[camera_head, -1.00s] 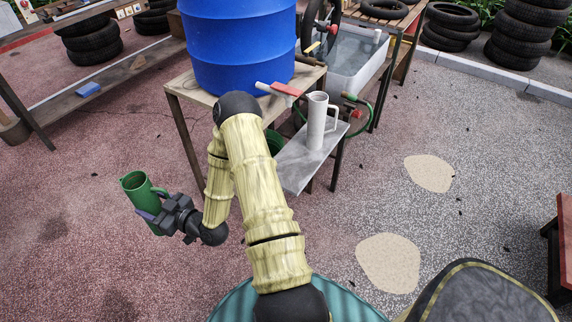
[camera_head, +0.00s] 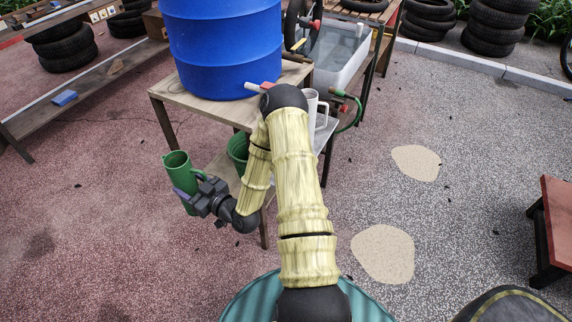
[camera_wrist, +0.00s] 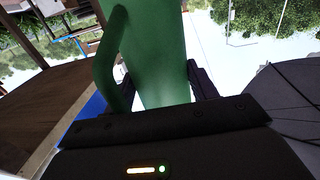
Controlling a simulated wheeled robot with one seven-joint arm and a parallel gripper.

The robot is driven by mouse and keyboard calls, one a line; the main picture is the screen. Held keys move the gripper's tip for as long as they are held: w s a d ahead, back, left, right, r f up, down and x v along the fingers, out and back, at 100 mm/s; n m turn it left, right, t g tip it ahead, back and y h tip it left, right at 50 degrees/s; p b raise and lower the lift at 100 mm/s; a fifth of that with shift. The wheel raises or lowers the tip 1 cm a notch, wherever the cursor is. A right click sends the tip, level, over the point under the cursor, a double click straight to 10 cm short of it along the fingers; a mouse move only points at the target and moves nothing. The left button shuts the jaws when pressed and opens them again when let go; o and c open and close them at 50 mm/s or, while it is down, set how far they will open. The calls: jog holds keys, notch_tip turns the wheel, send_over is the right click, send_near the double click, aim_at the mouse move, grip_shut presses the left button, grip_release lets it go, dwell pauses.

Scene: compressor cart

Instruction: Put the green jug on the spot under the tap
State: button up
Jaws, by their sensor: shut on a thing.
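The green jug (camera_head: 178,178) is upright in my gripper (camera_head: 192,196), held in the air left of the wooden stand in the head view. In the wrist view the jug (camera_wrist: 155,55) fills the middle between the fingers, its handle on the left side. The blue barrel (camera_head: 222,50) stands on the wooden stand, with a tap with a red handle (camera_head: 267,87) low on its front. A white jug (camera_head: 319,112) stands on a grey shelf (camera_head: 318,140) by the tap. My arm hides most of that shelf, and the spot under the tap cannot be made out.
The wooden stand's top (camera_head: 176,94) and legs are close right of the jug. A green bucket (camera_head: 238,150) sits under the stand. A water tub (camera_head: 340,55) and green hose (camera_head: 352,120) are behind the shelf. Open ground lies to the left.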

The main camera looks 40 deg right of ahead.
jog(key=s+d+m+h, duration=0.1)
jog(key=s+d+h, duration=0.1)
jog(key=d, duration=1)
jog(key=s+d+m+h+b, duration=0.1)
jog(key=s+d, duration=0.7)
jog(key=d, duration=0.3)
jog(key=s+d+m+h+b, duration=0.1)
jog(key=s+d, duration=0.8)
jog(key=d, duration=0.2)
jog(key=shift+s+d+t+h+b, duration=0.15)
jog(key=shift+s+t+h+b, duration=0.15)
jog(key=shift+t+h+b, duration=0.1)
jog(key=shift+r, duration=0.1)
jog(key=w, duration=1.3)
jog(key=shift+w+a, duration=0.2)
